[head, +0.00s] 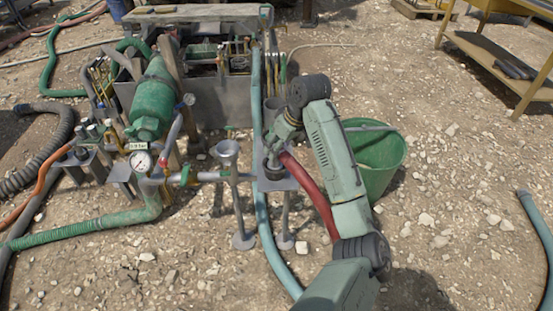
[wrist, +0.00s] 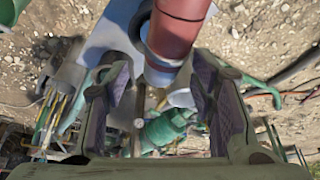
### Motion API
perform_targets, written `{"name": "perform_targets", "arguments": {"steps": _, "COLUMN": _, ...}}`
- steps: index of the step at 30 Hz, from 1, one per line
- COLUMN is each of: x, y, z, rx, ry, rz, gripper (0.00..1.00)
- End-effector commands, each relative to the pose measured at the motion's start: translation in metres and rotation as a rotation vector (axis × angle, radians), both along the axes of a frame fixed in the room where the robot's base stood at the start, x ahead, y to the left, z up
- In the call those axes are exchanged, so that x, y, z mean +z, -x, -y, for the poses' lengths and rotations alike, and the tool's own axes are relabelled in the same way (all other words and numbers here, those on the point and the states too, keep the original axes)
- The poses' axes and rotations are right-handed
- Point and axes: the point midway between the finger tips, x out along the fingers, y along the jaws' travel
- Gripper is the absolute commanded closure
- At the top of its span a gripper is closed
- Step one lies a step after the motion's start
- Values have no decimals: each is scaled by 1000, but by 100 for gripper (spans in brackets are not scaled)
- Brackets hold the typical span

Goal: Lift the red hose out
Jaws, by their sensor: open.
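The red hose (head: 312,192) curves from a small grey metal stand (head: 284,184) down to the right, partly behind my arm. In the wrist view the red hose (wrist: 180,28) comes in from the top, with a pale grey collar (wrist: 162,66) around its lower end. My gripper (head: 273,158) is over the stand, beside the hose's upper end; its tips are hard to make out there. In the wrist view my gripper (wrist: 160,105) is open, with one dark finger on each side. The collar shows between or just beyond the fingers; contact cannot be told.
A green bucket (head: 385,160) stands right of my arm. A pale blue hose (head: 262,200) runs close left of the stand. Stony ground at right is mostly clear.

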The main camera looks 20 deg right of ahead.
Motion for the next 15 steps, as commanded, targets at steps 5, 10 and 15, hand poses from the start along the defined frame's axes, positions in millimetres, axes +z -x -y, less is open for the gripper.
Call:
{"name": "perform_targets", "arguments": {"steps": 5, "x": -23, "y": -12, "z": -4, "rx": -1, "ry": -1, "rz": -5, "gripper": 49}}
{"name": "perform_targets", "arguments": {"steps": 10, "x": -38, "y": -18, "z": -6, "rx": -1, "ry": 1, "rz": -2, "gripper": 49}}
{"name": "perform_targets", "arguments": {"steps": 15, "x": -40, "y": -18, "z": -7, "rx": 0, "ry": 0, "rz": -1, "gripper": 49}}
